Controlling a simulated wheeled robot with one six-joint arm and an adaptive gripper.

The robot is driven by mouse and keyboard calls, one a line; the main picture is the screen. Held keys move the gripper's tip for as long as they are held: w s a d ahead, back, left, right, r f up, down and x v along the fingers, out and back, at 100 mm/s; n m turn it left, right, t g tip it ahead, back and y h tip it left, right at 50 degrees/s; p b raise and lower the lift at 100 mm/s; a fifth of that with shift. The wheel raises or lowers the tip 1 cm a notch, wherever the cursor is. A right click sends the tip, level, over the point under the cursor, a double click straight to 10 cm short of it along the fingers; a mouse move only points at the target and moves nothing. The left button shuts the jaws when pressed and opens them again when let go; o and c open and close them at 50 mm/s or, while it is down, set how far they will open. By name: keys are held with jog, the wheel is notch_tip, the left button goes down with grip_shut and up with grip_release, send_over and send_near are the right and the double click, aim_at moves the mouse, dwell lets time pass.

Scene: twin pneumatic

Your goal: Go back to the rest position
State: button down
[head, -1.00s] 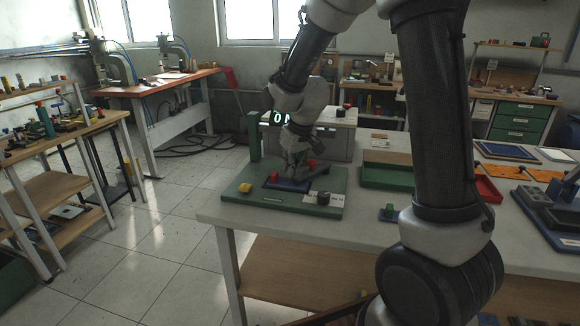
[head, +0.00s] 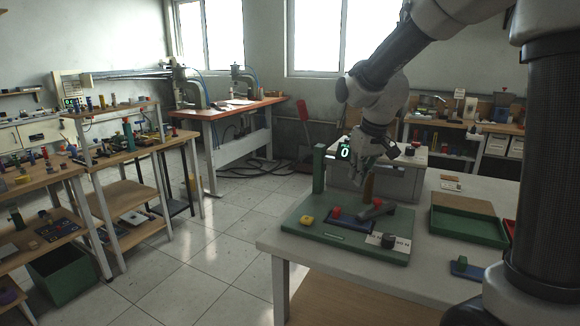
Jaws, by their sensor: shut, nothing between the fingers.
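My gripper (head: 362,166) is shut and empty. My wrist partly hides a grey box (head: 395,183) with a lit display (head: 345,151).
A green post (head: 319,168) stands at the plate's back left. A green tray (head: 466,228) lies to the right on the table (head: 430,270). Shelves with small parts (head: 110,160) stand at left, an orange-topped bench (head: 230,107) behind. Floor between them is open.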

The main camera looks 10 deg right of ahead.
jog(key=s+d+r+m, duration=0.1)
jog(key=s+d, duration=0.3)
jog(key=s, duration=0.9)
jog(key=s+d+r+m+t, duration=0.1)
jog(key=s+d+r, duration=0.3)
jog(key=s, duration=1)
jog(key=shift+s+d+r+m+h, duration=0.2)
jog(key=shift+d+r+m+h, duration=0.15)
jog(key=shift+d, duration=0.4)
jog(key=shift+a, duration=0.1)
